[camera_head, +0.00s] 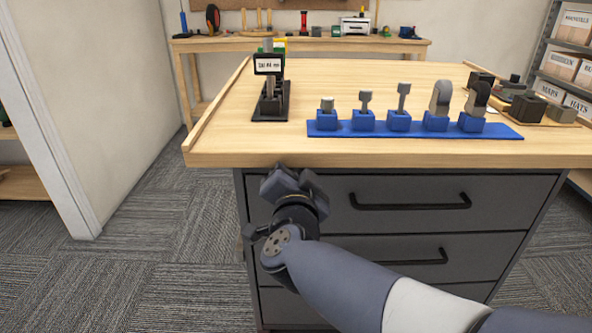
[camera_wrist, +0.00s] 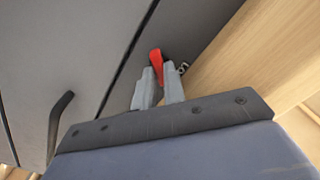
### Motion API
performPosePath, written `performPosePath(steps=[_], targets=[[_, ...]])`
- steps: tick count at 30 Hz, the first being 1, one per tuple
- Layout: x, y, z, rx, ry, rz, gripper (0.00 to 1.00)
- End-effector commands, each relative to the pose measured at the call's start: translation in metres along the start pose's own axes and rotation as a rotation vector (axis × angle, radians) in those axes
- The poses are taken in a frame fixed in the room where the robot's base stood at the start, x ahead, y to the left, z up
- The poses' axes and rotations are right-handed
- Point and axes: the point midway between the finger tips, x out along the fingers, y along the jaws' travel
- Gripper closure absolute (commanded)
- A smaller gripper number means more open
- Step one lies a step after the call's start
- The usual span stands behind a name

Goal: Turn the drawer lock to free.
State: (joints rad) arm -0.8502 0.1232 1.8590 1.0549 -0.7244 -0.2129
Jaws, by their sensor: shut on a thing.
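The drawer lock (camera_wrist: 156,58) shows in the wrist view as a red lever on the grey drawer front, close to the wooden edge of the cabinet top. My gripper (camera_wrist: 159,72) is shut on the red lever, with one grey finger on either side of it. A small metal piece shows just right of the lever. In the head view my gripper (camera_head: 288,178) is at the upper left of the top drawer (camera_head: 350,215), just below the tabletop edge. There the lock is hidden behind my gripper.
The top drawer's black handle (camera_head: 410,201) is right of my gripper; a handle (camera_wrist: 59,125) also shows in the wrist view. The wooden tabletop (camera_head: 240,145) overhangs above. On it stand a blue rack (camera_head: 415,131) with several tools and a small black stand (camera_head: 270,106). Carpet is clear at left.

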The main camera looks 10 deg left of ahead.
Motion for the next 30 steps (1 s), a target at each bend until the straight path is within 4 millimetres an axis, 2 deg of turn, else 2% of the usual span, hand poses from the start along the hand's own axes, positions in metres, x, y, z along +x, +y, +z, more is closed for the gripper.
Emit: performPosePath(steps=[8, 21, 30], targets=[[-0.0002, 0.0016, 0.0015, 0.179, -0.001, -0.001, 1.00], [-0.0002, 0.0027, 0.0023, 0.577, -0.001, 0.000, 1.00], [-0.0002, 0.0024, 0.0017, 0.774, 0.000, 0.001, 1.00]])
